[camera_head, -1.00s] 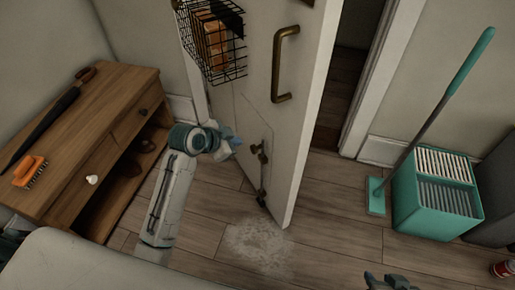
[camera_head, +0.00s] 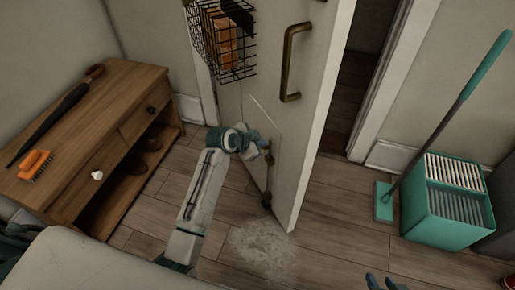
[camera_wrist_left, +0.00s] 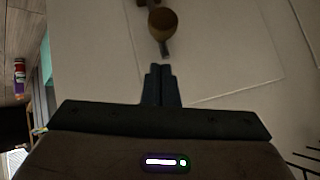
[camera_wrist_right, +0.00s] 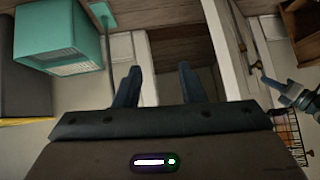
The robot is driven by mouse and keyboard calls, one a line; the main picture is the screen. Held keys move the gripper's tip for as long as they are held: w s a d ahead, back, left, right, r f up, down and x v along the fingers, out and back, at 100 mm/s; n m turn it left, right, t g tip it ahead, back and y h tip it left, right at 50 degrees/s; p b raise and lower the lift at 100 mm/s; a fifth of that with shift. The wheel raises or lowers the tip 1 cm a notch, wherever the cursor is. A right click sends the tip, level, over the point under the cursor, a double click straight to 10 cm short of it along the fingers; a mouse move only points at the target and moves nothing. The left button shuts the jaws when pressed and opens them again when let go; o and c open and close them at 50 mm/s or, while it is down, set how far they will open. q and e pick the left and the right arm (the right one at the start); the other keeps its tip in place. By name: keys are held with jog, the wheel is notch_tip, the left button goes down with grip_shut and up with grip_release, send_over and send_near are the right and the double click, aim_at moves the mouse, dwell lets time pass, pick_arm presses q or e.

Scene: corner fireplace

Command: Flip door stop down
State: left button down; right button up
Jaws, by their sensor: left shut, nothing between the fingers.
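The door stop (camera_head: 267,200) is a dark brass fitting low on the white door (camera_head: 305,130), with its dark foot near the floor. My left gripper (camera_head: 264,144) is at the door stop's upper part and partly hides it. In the left wrist view the gripper (camera_wrist_left: 160,72) is shut and empty, its tips just short of a round brass part of the door stop (camera_wrist_left: 162,22). I cannot tell whether they touch. My right gripper (camera_head: 384,283) is at the bottom of the head view, away from the door. The right wrist view shows its fingers (camera_wrist_right: 156,85) apart and empty.
A wire basket (camera_head: 222,38) and a brass handle (camera_head: 291,62) are on the door above. A wooden cabinet (camera_head: 90,140) stands left. A teal bin (camera_head: 445,205) and a mop (camera_head: 440,130) stand right. Floor before the door is clear, with a pale dusty patch (camera_head: 262,247).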

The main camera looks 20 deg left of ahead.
pick_arm(q)
jog(key=shift+w+a+f, duration=0.15)
jog(key=shift+a+f, duration=0.05)
jog(key=shift+f, duration=0.5)
jog(key=shift+w+a+f, duration=0.1)
jog(key=shift+a+f, duration=0.1)
jog(key=shift+f, duration=0.5)
pick_arm(e)
jog(key=shift+a+f+t, duration=0.1)
jog(key=shift+a+t, duration=0.05)
jog(key=shift+t, duration=0.15)
